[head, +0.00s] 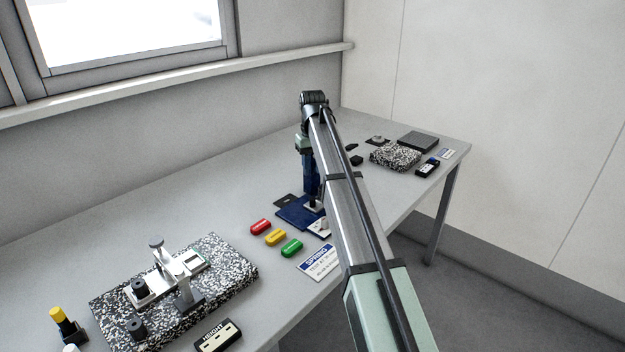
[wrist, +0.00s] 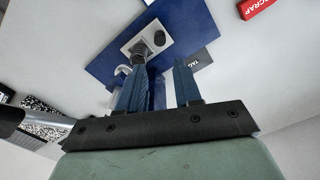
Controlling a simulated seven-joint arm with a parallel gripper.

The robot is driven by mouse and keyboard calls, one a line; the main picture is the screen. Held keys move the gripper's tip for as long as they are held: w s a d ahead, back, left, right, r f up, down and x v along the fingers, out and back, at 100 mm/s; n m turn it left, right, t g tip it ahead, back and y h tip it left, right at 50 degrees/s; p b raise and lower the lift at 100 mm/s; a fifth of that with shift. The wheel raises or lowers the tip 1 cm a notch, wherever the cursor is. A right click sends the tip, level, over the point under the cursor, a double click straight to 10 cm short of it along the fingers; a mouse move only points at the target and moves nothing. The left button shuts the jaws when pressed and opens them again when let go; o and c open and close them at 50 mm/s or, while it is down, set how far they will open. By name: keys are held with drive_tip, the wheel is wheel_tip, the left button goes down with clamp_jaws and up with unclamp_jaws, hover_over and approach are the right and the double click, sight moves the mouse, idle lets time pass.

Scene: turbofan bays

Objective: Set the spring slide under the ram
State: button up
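A small grey plate with dark round posts (wrist: 147,40), which looks like the spring slide, lies on a blue mat (wrist: 200,20). In the head view its pale edge (head: 313,206) shows on the mat (head: 290,213), partly behind my gripper. My gripper (wrist: 160,78) has two blue fingers, apart with nothing visible between them. One fingertip overlaps a dark post in the wrist view; contact cannot be told. In the head view my gripper (head: 311,190) points down over the mat. The upright grey fixture (head: 184,285), likely carrying the ram, stands on a speckled slab (head: 225,255) at the left.
Red (head: 260,227), yellow (head: 275,237) and green (head: 292,248) blocks lie between the mat and the slab. A SPRING card (head: 319,262) and a black HEIGHT block (head: 217,336) are near the front edge. Another speckled block (head: 395,157) stands at the far right.

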sight(313, 199)
drive_tip(key=shift+r, duration=1.05)
drive_tip(key=shift+o, duration=0.3)
drive_tip(key=shift+o, duration=0.6)
drive_tip(key=shift+a, duration=0.2)
drive_tip(key=shift+o, duration=0.5)
drive_tip(key=s, duration=0.4)
drive_tip(key=s+f, duration=0.1)
drive_tip(key=s, duration=0.1)
drive_tip(key=shift+a, duration=0.2)
drive_tip(key=w+f+m+t, duration=0.1)
drive_tip(key=f, duration=0.3)
drive_tip(key=w+f+m+t, duration=0.1)
drive_tip(key=w+f+t, duration=0.1)
drive_tip(key=f, duration=0.2)
drive_tip(key=w+f+m+t, duration=0.1)
drive_tip(key=w+f, duration=0.1)
drive_tip(key=f, duration=0.3)
drive_tip(key=shift+w+d+m, duration=0.25)
drive_tip(key=shift+d+m, duration=0.05)
drive_tip(key=shift+d, duration=0.1)
clamp_jaws()
